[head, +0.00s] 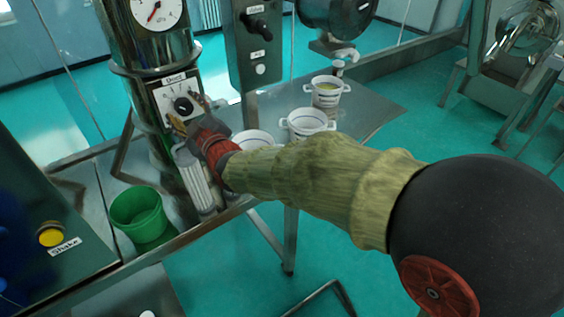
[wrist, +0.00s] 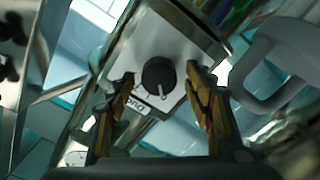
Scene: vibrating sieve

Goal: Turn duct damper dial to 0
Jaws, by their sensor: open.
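The duct damper dial (head: 183,105) is a round black knob on a white plate labelled "Duct", mounted on a shiny metal cylinder. In the wrist view the dial (wrist: 159,75) sits between the two fingers and beyond their tips, with the plate upside down and tick marks beside the knob. My gripper (head: 187,113) is at the plate in the head view, with its fingers either side of the dial. In the wrist view my gripper (wrist: 160,85) is open, with yellowish fingers apart and nothing between them touching the knob that I can see. The dial's exact setting is too small to read.
A round gauge (head: 158,10) is above the dial. A grey control box (head: 254,45) with a black switch stands to the right. White cups (head: 308,123) stand on the metal table. A green bucket (head: 139,214) and a clear ribbed cylinder (head: 194,180) are below my gripper.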

